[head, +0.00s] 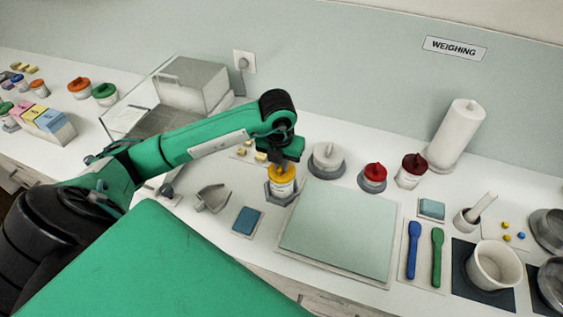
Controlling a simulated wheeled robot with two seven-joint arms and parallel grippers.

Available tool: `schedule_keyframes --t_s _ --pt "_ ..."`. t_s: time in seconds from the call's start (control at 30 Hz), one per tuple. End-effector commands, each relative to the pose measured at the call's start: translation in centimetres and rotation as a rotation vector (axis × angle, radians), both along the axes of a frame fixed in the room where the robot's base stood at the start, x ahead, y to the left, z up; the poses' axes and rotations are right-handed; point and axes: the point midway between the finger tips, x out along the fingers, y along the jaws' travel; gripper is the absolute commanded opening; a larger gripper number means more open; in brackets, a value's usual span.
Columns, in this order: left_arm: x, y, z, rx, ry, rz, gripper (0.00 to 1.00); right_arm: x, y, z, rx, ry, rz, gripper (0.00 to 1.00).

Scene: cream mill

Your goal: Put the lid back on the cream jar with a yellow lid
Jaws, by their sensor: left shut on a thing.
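The cream jar (281,187) is small and white and stands upright on a grey base left of the green mat. The yellow lid (281,174) is at the top of the jar, directly over its mouth. My left gripper (284,163) points down and is shut on the yellow lid from above. I cannot tell whether the lid is fully seated or a little raised. The fingertips are small and dark here and partly merge with the lid. My right gripper is not in view.
A white-lidded jar (327,157), a red-lidded jar (374,175) and a dark red-lidded jar (411,170) stand to the right. The green mat (340,228) is bare. A grey scoop (212,198) and a blue pad (247,221) lie left of the jar.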

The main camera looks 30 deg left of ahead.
Motion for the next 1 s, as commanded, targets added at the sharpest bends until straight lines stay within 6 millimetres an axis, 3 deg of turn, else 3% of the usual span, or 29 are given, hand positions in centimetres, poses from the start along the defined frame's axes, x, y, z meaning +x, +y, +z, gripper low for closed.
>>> schedule_keyframes --t_s 1.0 --pt "-0.01 0.02 -0.37 0.000 0.000 0.000 0.00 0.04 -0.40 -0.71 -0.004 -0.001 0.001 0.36"
